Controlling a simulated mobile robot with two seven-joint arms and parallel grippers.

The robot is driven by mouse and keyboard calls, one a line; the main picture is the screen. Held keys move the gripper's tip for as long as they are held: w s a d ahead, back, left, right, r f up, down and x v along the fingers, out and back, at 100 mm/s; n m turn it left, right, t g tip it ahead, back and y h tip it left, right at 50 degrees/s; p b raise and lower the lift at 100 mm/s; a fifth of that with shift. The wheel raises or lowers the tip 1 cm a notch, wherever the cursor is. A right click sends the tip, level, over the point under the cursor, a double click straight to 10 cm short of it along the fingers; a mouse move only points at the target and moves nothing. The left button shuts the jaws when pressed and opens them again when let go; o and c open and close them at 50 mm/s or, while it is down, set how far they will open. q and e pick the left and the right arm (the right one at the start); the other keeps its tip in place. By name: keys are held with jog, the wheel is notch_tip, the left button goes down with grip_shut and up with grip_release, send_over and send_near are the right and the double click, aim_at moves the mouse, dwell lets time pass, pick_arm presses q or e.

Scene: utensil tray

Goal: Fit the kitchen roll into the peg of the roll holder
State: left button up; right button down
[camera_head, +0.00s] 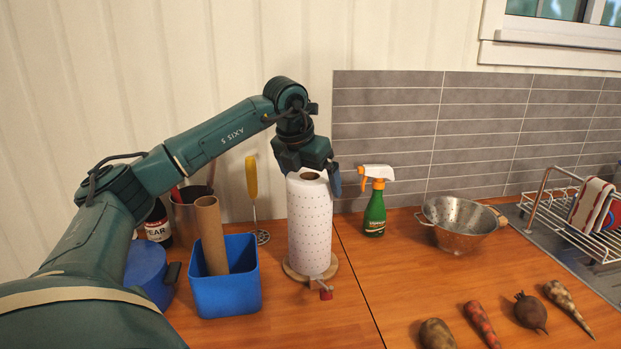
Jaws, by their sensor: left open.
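The kitchen roll (310,225), white with small dots, stands upright over the round wooden base of the roll holder (291,271). The base shows around the roll's lower end, with a small red-tipped part (325,293) at the front. The peg is hidden, and I cannot tell whether the roll rests fully on the base. My left gripper (318,178) is at the top of the roll, open, with one finger showing to the right of it. The other finger is mostly hidden. My right gripper is not in view.
A blue bin (226,292) holding a cardboard tube (211,236) stands left of the roll. A green spray bottle (375,211) and a metal colander (458,222) are to the right. Several vegetables lie at the front right, near a dish rack (563,214).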

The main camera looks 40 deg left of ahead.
pick_arm(q)
jog(key=shift+r, duration=0.15)
jog(key=v, duration=1.2)
dwell(0.3)
